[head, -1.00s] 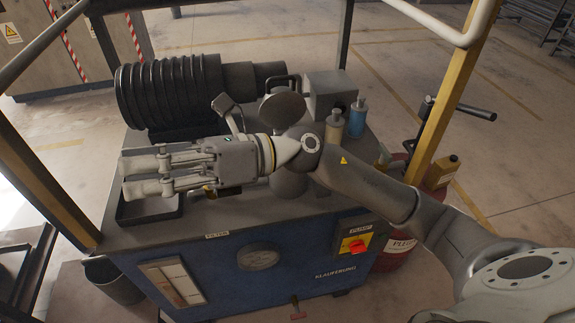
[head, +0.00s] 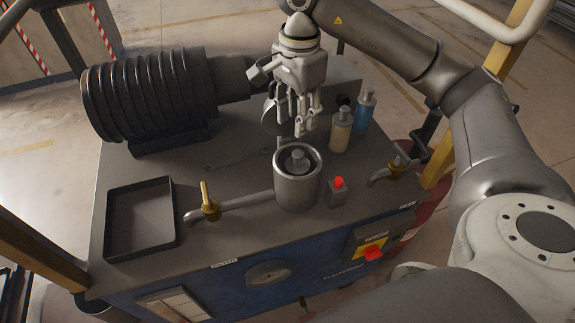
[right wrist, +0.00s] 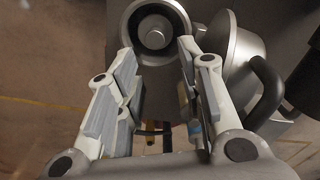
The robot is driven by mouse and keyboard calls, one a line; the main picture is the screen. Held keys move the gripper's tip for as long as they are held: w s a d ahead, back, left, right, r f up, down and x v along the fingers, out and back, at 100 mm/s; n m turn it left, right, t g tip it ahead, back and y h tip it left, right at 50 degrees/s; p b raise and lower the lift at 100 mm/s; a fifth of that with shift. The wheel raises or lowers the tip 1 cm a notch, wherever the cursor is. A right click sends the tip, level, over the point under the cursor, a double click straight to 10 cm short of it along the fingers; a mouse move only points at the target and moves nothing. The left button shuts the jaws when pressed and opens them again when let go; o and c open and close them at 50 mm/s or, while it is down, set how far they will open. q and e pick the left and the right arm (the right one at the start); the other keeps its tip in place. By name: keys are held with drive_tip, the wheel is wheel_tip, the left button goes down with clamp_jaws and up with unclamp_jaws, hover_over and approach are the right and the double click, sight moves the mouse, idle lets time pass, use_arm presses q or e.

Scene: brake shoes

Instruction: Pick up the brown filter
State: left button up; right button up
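A tan-brown cylinder (head: 341,130), which best matches the brown filter, stands upright on the bench in the head view. A blue cylinder (head: 365,111) stands just right of and behind it. My right gripper (head: 300,128) points down to the left of the tan cylinder, apart from it. Its fingers are spread and empty. In the right wrist view, the gap between the fingers (right wrist: 158,85) faces an open round metal housing (right wrist: 155,28); the cylinders are mostly hidden behind a finger. My left gripper is not in view.
The housing (head: 299,187) with a central post stands in front of my right gripper. A round metal lid (right wrist: 240,50) is beside the fingers. A ribbed motor (head: 150,95) fills the back left. An empty black tray (head: 140,218) and a brass-handled valve (head: 209,200) are at front left.

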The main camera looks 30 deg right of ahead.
sight(298, 153)
drive_tip(key=shift+s+f, duration=0.3)
drive_tip(key=shift+f, duration=0.05)
drive_tip(key=shift+s+f, duration=0.5)
drive_tip(key=shift+f, duration=0.3)
drive_tip(key=shift+w+f, duration=0.2)
drive_tip(key=shift+f, duration=0.85)
drive_tip(key=shift+w+f, duration=0.1)
drive_tip(key=shift+f, duration=0.2)
drive_tip(key=shift+f+p, duration=0.9)
drive_tip(key=shift+f, duration=0.05)
wheel_tip(298, 153, down, 3)
drive_tip(key=shift+w+f+p, duration=0.1)
drive_tip(key=shift+p, duration=0.35)
drive_tip(key=shift+f, duration=0.1)
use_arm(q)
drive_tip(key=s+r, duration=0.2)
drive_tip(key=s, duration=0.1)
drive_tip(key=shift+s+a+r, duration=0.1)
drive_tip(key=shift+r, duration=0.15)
use_arm(e)
clamp_jaws()
